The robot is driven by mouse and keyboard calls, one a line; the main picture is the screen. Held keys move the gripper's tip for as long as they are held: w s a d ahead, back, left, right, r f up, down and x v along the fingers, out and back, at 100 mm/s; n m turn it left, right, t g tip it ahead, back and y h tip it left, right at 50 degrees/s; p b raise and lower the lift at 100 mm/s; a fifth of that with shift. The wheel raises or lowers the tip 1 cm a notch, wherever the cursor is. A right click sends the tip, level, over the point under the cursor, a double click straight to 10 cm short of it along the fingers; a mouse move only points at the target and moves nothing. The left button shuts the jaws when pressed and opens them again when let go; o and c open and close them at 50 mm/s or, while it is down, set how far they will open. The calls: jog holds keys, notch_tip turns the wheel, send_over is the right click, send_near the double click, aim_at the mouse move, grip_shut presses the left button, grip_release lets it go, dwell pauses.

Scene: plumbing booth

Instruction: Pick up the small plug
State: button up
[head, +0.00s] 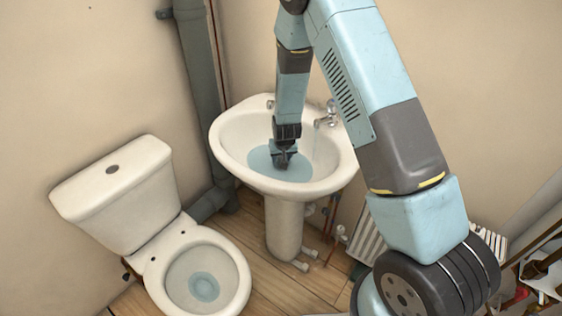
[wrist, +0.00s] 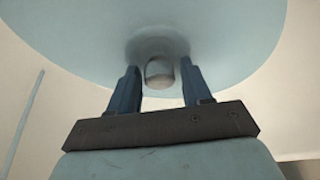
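The small plug (wrist: 159,74) shows in the wrist view as a short, rounded grey-brown piece at the bottom of the basin, around the drain. My gripper (head: 284,162) reaches down into the washbasin (head: 231,137) in the head view, its tip at the pale blue water (head: 262,160). In the wrist view the two dark blue fingers stand apart, one on each side of the plug, with a gap visible on both sides. My gripper is open and holds nothing. The plug is hidden behind my gripper in the head view.
A tap (head: 327,116) stands on the basin's back right rim. A toilet (head: 205,280) is at the lower left, and a grey pipe (head: 200,80) runs up the wall behind. A white radiator (head: 368,237) is low at the right. The basin rim surrounds my gripper.

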jog(key=c, duration=0.7)
jog(key=shift+r, duration=0.1)
